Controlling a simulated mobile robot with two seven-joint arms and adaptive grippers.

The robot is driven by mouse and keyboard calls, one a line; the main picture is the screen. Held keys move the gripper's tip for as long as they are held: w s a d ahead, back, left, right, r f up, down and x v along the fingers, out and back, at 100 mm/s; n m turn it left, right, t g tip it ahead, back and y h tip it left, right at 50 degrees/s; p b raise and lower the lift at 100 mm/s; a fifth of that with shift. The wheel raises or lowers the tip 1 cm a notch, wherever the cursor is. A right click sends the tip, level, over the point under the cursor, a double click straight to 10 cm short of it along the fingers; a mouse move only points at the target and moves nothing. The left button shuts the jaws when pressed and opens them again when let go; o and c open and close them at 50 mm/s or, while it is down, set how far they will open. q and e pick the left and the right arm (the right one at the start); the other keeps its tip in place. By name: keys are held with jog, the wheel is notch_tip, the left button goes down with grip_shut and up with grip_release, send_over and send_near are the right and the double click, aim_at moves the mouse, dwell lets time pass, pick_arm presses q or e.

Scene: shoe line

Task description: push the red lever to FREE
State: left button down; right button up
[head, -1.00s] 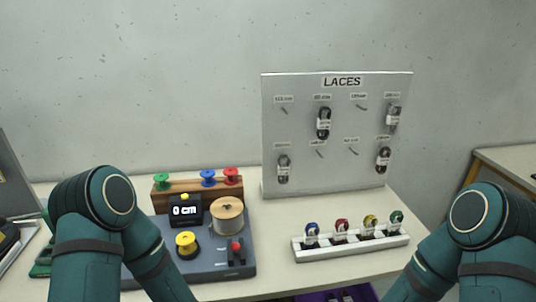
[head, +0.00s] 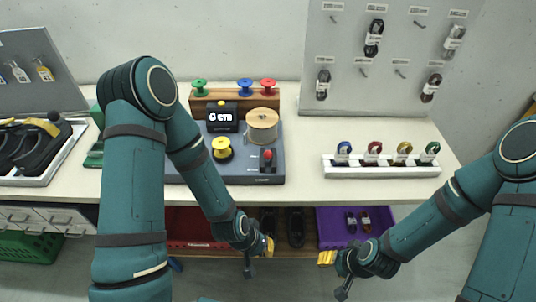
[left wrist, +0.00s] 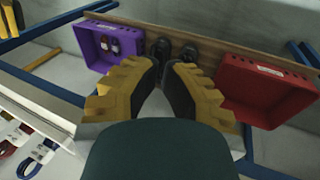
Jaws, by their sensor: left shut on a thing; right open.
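The red lever (head: 267,154) stands at the right front of the dark grey lace-measuring unit (head: 240,178) on the table; its markings are too small to read. My left gripper (head: 262,246) is below and in front of the table edge, well apart from the lever. My right gripper (head: 343,287) is open, low in front of the table, to the right of the left one.
The unit carries a yellow knob (head: 222,148), a wooden spool (head: 262,126) and a display (head: 222,117). A white lace rack (head: 382,171) stands to the right. Below the table are a red bin (left wrist: 262,92) and a purple bin (left wrist: 100,45), with dark shoes between them.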

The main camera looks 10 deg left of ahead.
pick_arm(q)
jog(key=s+f+n+g+h+b, duration=0.1)
jog(key=s+n+g+h+b, duration=0.2)
jog(key=s+n+g, duration=0.55)
jog(key=w+r+n+t+h+b, duration=0.1)
jog(key=w+r+n+t+h, duration=0.35)
jog(key=n, duration=0.55)
jog(key=w+r+n+t+h+b, duration=0.1)
jog(key=w+r+n+t+h, duration=0.35)
jog(key=n, duration=0.65)
jog(key=w+a+r+n+t+y+b, duration=0.1)
jog(key=w+a+r+n+t+y, duration=0.1)
jog(key=w+a+n+t, duration=0.4)
jog(key=a+n+t, duration=0.3)
jog(key=n+t, duration=0.2)
jog(key=t, duration=0.2)
jog(key=shift+w+a+r+b, duration=0.15)
jog(key=shift+a+r+b, duration=0.15)
jog(key=shift+r+b, duration=0.1)
